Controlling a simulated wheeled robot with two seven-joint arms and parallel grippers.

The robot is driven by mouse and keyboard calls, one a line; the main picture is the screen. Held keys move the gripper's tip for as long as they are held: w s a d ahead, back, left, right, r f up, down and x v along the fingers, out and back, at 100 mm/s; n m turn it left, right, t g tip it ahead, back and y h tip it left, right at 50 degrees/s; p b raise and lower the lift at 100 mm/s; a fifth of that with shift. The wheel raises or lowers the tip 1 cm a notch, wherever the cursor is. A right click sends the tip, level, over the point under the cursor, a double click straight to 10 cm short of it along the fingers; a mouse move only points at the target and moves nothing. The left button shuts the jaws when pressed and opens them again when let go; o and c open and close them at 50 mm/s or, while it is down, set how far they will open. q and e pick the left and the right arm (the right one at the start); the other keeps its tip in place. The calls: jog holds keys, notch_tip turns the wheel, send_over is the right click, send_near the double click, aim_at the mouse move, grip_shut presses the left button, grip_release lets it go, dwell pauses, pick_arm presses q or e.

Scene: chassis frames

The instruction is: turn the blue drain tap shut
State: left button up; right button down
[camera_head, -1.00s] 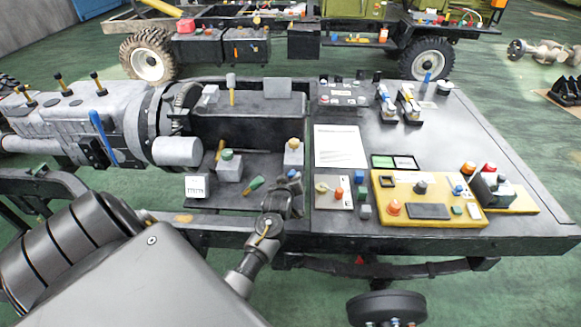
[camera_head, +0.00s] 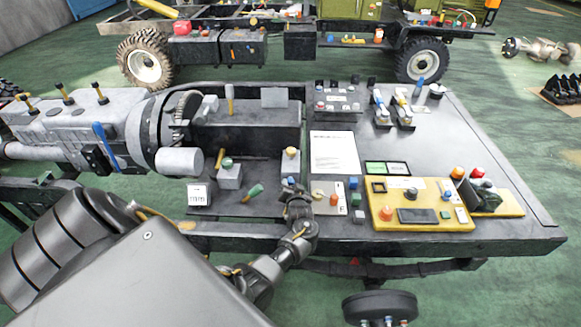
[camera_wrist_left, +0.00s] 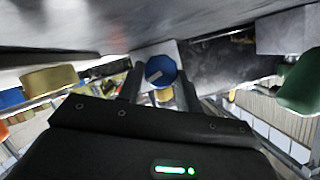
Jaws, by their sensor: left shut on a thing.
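The blue drain tap (camera_head: 289,181) shows as a small blue spot at the bench's front part, just above my left gripper (camera_head: 292,190). In the left wrist view the tap (camera_wrist_left: 160,71) is a round blue knob with a pale slanted mark, on a light mount. It sits between the two dark fingers of my left gripper (camera_wrist_left: 158,85), which is shut on it. The hand hides the tap's lower part in the head view. My right gripper is not in view.
A green-handled part (camera_head: 254,191) lies just left of the hand. A small panel with an orange knob (camera_head: 334,200) and a yellow control box (camera_head: 427,196) are to the right. An indicator (camera_head: 387,168) shows two green fields. A white sheet (camera_head: 335,152) lies behind.

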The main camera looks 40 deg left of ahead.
pick_arm(q)
jog(key=shift+d+f+m+y, duration=0.1)
jog(key=shift+m+y, duration=0.3)
jog(key=shift+m, duration=0.3)
jog(key=shift+g, duration=0.3)
jog(key=o, duration=0.7)
jog(key=v, duration=1)
jog(key=shift+s+d, duration=0.25)
jog(key=shift+d, duration=0.05)
